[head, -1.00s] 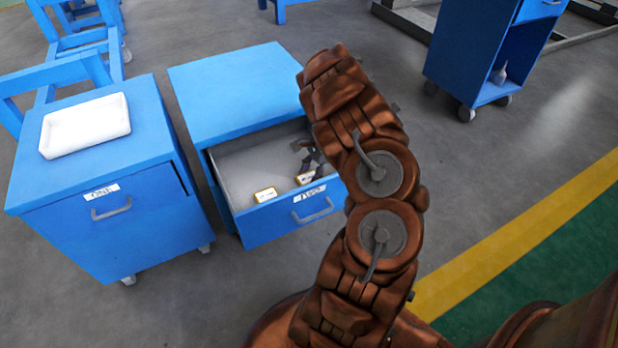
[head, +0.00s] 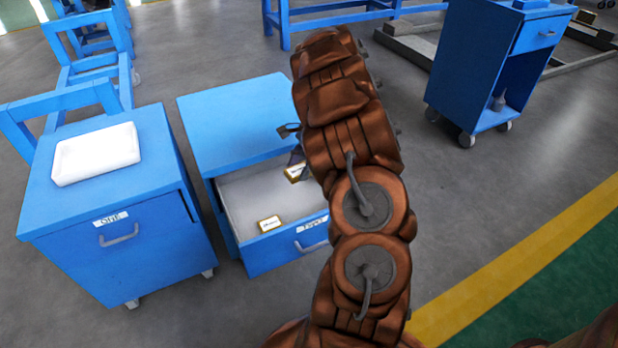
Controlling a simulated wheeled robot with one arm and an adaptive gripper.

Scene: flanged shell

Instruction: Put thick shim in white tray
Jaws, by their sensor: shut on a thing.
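My gripper (head: 297,161) is mostly hidden behind my arm, with only dark parts showing beside it. It is shut on a small yellow-and-white shim (head: 295,173), held over the back part of the open drawer (head: 240,195). Part of this shim is hidden by my arm. A second similar shim (head: 270,223) lies in the drawer near its front. I cannot tell from the picture which shim is thicker. The white tray (head: 96,174) sits on top of the left blue cabinet (head: 125,255), and it looks empty.
The open drawer belongs to the middle blue cabinet (head: 235,112), whose top is bare. A narrow gap of floor separates the two cabinets. A blue wheeled cart (head: 470,75) stands at the back right. Grey floor (head: 490,190) is clear on the right.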

